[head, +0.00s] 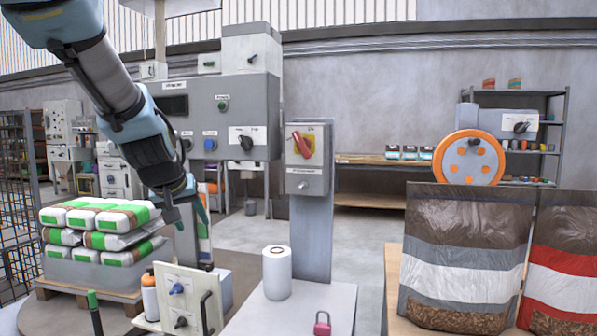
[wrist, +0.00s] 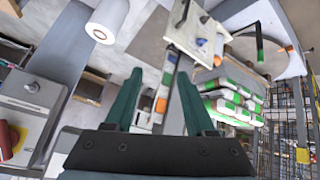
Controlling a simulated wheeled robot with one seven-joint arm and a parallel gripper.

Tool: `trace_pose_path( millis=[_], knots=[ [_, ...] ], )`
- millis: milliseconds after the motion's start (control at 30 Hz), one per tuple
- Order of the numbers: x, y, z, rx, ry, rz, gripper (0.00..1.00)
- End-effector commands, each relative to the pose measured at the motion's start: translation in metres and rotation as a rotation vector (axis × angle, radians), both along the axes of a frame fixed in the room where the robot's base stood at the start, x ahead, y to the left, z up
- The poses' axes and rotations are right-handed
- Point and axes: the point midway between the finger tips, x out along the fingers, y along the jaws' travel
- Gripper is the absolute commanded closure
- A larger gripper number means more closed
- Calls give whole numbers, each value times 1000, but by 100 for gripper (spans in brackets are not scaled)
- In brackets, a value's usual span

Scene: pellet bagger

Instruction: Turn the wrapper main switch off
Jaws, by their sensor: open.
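A red rotary handle (head: 302,145) on a yellow plate sits on a grey switch box (head: 308,183) on a post. The handle is tilted, its upper end to the left. The label under it is too small to read. The box also shows at the left edge of the wrist view (wrist: 28,92), with the red handle (wrist: 8,155) partly cut off. A dark knob (head: 246,142) is on the grey control panel to the left. My gripper (wrist: 160,100) is open and empty, its teal fingers apart from the switch. In the head view it hangs left of the post, largely hidden by my wrist.
A white roll (head: 277,272) stands on the light table (head: 300,312) before the post, with a pink padlock (head: 322,324) near the front. A small panel with knobs and a black handle (head: 208,313) stands left. Stacked bags (head: 98,232) and filled pellet bags (head: 465,255) flank the area.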

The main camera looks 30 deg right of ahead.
Motion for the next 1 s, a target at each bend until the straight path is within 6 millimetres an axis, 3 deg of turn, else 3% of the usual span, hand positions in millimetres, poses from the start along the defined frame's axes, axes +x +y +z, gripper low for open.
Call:
trace_pose_path(
  millis=[33, 233, 500, 600, 800, 1000],
  knots=[
    [8, -21, -11, -38, -52, -18, 45],
    [24, -94, 22, -199, -239, -65, 45],
    [6, -175, 79, -449, -446, -123, 45],
    [-8, -196, 100, -537, -501, -137, 45],
    [-31, -216, 133, -654, -564, -153, 45],
    [-32, -224, 144, -682, -575, -155, 45]
  ],
)
